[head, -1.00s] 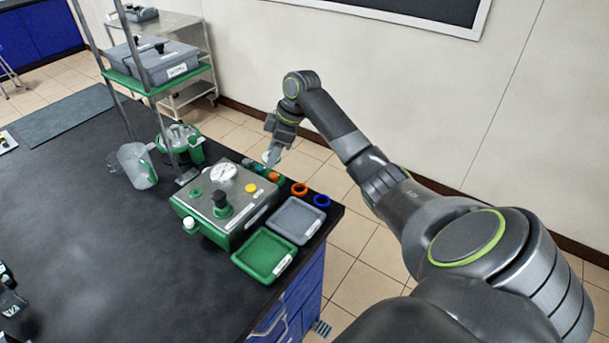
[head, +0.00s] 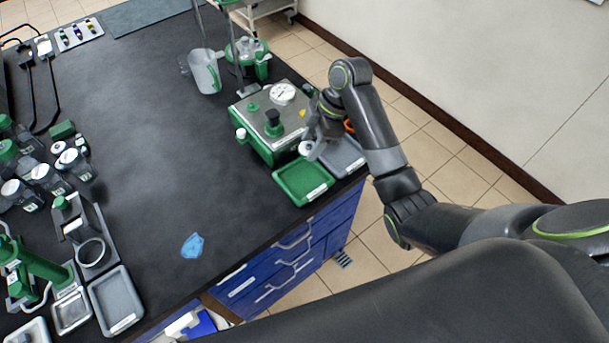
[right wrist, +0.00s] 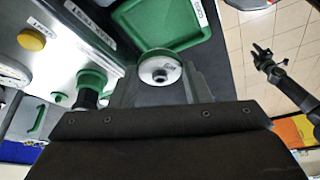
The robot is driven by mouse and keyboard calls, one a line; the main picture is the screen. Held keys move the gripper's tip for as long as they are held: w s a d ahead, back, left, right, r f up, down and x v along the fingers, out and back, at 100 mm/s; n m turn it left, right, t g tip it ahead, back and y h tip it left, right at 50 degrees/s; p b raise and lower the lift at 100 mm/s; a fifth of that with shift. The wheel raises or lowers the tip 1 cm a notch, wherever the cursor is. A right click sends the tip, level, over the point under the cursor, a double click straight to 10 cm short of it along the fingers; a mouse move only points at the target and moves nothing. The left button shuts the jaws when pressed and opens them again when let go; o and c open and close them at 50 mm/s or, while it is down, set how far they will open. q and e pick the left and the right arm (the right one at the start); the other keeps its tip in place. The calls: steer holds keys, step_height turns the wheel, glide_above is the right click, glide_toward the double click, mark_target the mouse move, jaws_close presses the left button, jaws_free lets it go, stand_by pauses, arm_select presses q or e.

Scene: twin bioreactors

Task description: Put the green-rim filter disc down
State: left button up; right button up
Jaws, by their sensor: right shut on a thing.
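My right gripper (head: 311,152) is over the near side of the bench device, by the green tray (head: 303,195). It is shut on the green-rim filter disc (head: 305,147), a small pale round piece. In the right wrist view the disc (right wrist: 160,71) sits between the fingertips, with a white and metallic face and a green rim. The green tray (right wrist: 165,22) lies just beyond it there, and the disc appears apart from it. My left gripper (right wrist: 262,56) shows small at the right of that view, its fingers seemingly spread.
The device (head: 272,115) with gauge and green knob stands beside the trays. A grey tray (head: 345,158) is partly hidden behind my right arm. A clear jug (head: 205,72) stands farther back. Bottles (head: 72,160) crowd the left. The middle bench is clear except for a blue scrap (head: 192,245).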

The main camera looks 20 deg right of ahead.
steer(key=shift+s+a, duration=0.35)
steer(key=shift+a, duration=0.25)
steer(key=shift+s+a+f, duration=0.1)
steer(key=shift+a+f, duration=0.1)
steer(key=p, duration=0.1)
glide_above(301, 180)
steer(key=d, duration=0.2)
steer(key=f, duration=0.6)
steer(key=shift+a, duration=0.2)
step_height(301, 180, down, 3)
steer(key=shift+f+p, duration=0.1)
steer(key=shift+p, duration=0.35)
steer(key=shift+f, duration=0.2)
steer(key=shift+f, duration=0.15)
steer(key=o, duration=1)
steer(key=shift+c, duration=0.2)
